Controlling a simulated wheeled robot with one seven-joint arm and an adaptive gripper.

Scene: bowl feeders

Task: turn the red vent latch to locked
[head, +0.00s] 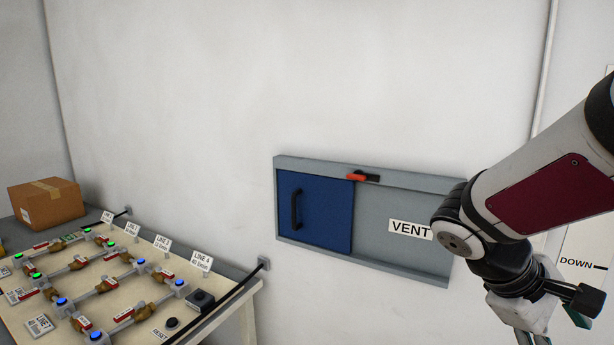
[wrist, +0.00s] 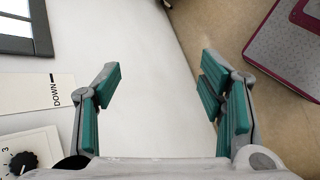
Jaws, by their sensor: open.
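The red vent latch (head: 357,176) is on the top rail of the grey vent frame (head: 420,179) on the wall, in the head view. Its red arm lies roughly level and points left, with a black part at its right end. It sits at the upper right corner of the blue sliding panel (head: 328,217), which covers the left part of the vent. My gripper (head: 578,312) is at the lower right of the head view, well right of the latch and apart from it. In the wrist view my gripper (wrist: 160,85) has its green-padded fingers wide apart with nothing between them.
A bench (head: 225,304) with valves, lit buttons and line labels stands at the lower left. A cardboard box (head: 46,201) sits behind it. A panel marked DOWN (head: 585,277) is at the right. The wall around the vent is clear.

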